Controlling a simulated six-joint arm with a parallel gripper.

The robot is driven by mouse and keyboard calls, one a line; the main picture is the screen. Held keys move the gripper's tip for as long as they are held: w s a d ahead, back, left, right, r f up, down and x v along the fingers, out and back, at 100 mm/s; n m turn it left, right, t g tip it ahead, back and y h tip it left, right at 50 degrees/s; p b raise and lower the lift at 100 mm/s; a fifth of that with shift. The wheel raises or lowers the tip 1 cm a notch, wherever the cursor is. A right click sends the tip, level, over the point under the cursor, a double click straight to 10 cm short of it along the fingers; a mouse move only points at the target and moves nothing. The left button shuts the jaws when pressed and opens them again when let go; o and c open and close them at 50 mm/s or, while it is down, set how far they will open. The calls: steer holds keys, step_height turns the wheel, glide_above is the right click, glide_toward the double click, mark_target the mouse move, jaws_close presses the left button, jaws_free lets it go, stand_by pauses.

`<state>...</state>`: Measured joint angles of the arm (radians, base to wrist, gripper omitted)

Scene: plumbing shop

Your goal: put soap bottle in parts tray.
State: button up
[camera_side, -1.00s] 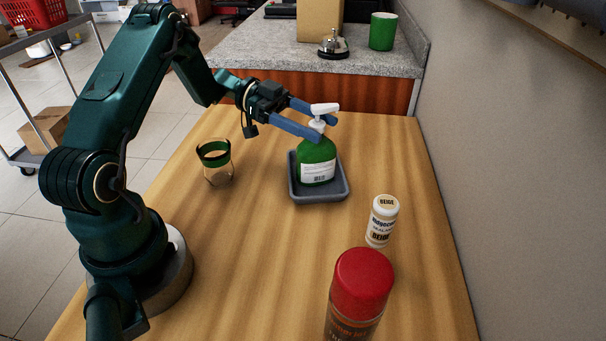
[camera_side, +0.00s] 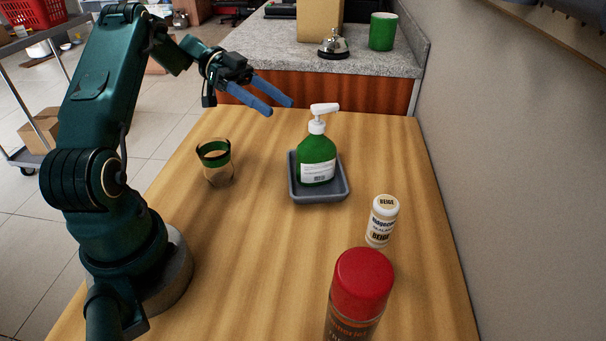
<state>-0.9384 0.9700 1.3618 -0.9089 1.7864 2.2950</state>
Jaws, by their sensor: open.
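The green soap bottle (camera_side: 316,160) with a white pump top stands upright in the grey parts tray (camera_side: 318,197), on the wooden table. Its white label faces the camera. My gripper (camera_side: 281,107) is open and empty, with its two blue fingers apart. It is up and to the left of the bottle in the picture, clear of the pump top.
A glass with a green band (camera_side: 215,162) stands left of the tray. A white sealant bottle (camera_side: 382,221) and a red-capped can (camera_side: 360,290) stand toward the front right. A granite counter (camera_side: 270,50) with a bell lies behind, and a wall is on the right.

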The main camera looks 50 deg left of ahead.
steer(key=s+d+r+n+g+y, duration=0.1)
steer(key=s+d+n+g+y, duration=0.15)
steer(key=d, duration=0.25)
steer(key=s+d+r+n+g+y, duration=0.2)
steer(key=d+y, duration=0.2)
steer(key=d, duration=0.2)
steer(key=s+d+n+t+y, duration=0.2)
steer(key=s+n+t+y, duration=0.4)
steer(key=s, duration=0.4)
steer(key=shift+d+n+y, duration=0.25)
steer(key=shift+n+y, duration=0.5)
steer(key=shift+n, duration=0.1)
